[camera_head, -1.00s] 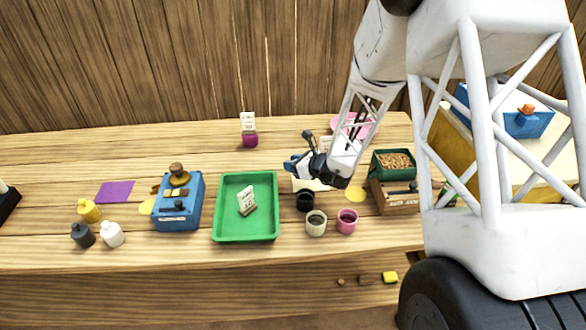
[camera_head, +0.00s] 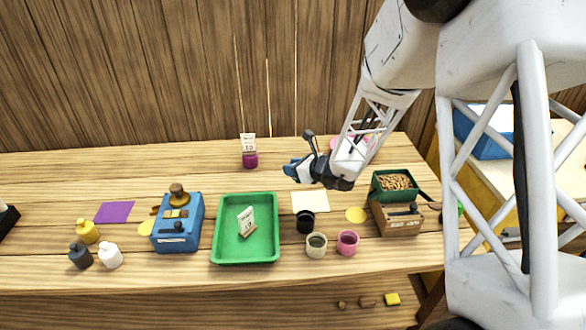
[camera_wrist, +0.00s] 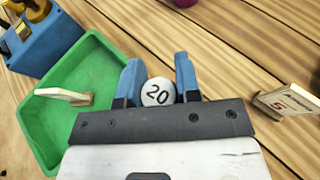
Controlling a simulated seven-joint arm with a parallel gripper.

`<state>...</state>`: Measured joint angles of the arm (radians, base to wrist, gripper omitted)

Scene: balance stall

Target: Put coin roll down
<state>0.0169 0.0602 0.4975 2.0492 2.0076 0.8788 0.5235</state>
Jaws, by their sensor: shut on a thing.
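In the head view my gripper (camera_head: 290,170) hangs over the table behind the pale square mat (camera_head: 312,201) and to the right of the green tray (camera_head: 217,240). The coin roll cannot be made out there. How high it is above the table is hard to tell.
A small card stands in the tray. A blue box (camera_head: 178,237) is left of it. A black cup (camera_head: 305,223), a cream cup (camera_head: 316,245) and a pink cup (camera_head: 347,243) stand in front. A signed card (camera_wrist: 290,104) stands to the right in the wrist view. A purple mat (camera_head: 114,212) lies left.

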